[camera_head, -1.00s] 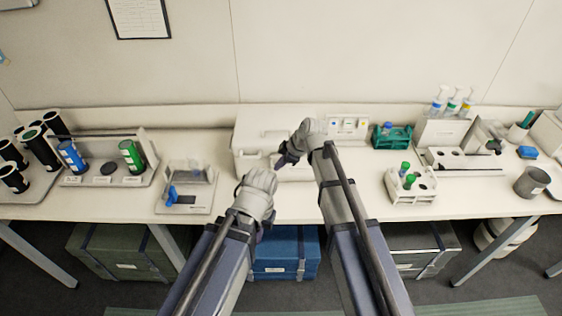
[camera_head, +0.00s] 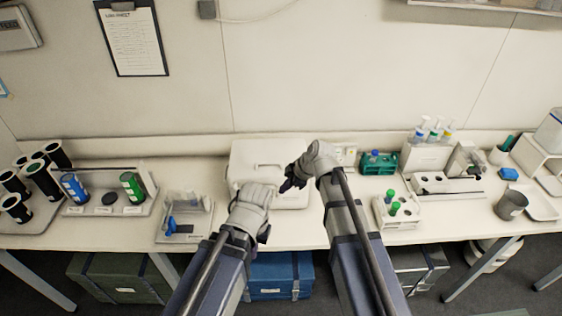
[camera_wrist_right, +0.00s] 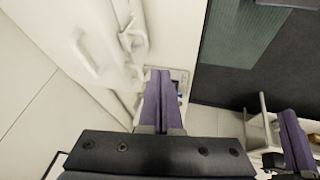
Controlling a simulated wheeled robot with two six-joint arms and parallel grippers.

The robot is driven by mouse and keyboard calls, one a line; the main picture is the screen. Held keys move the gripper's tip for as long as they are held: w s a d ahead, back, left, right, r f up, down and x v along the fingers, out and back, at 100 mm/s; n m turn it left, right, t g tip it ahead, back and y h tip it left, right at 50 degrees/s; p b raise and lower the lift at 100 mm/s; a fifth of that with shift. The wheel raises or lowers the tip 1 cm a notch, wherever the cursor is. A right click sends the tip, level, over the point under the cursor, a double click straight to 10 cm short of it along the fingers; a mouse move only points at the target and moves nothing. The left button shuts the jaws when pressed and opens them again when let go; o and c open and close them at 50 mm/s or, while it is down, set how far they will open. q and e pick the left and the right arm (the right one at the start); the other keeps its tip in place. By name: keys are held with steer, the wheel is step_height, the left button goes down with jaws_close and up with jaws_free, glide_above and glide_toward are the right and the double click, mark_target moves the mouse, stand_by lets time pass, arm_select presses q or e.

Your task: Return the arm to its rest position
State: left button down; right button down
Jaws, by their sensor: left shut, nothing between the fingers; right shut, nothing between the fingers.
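My right gripper (camera_head: 288,186) is at the front of the white box (camera_head: 262,152) in the head view, its purple fingers pressed together and empty. In the right wrist view its shut fingers (camera_wrist_right: 158,88) point at the white surface of the box with its handles; whether they touch it I cannot tell. My left gripper (camera_head: 263,234) is lower and left, near the table's front edge, shut and empty. Its purple fingers (camera_wrist_right: 295,140) also show at the lower right of the right wrist view. My forearms hide part of the table's front.
A small device with a blue piece (camera_head: 186,222) stands left of my left gripper. A white rack with green-capped tubes (camera_head: 398,212) and a green rack (camera_head: 378,163) stand to the right. Black, blue and green cylinders fill the far left. Storage boxes (camera_head: 272,278) sit beneath the table.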

steer(key=s+d+f+m+g+h+b, duration=0.2)
steer(key=s+f+m+h+b, duration=0.4)
steer(key=s+f+m+b, duration=0.6)
steer(key=s+f+g+b, duration=0.1)
steer(key=s+f+b, duration=0.3)
steer(key=s+f, duration=0.3)
steer(key=shift+s+m+g, duration=0.3)
steer(key=shift+s, duration=0.5)
steer(key=shift+f, duration=0.1)
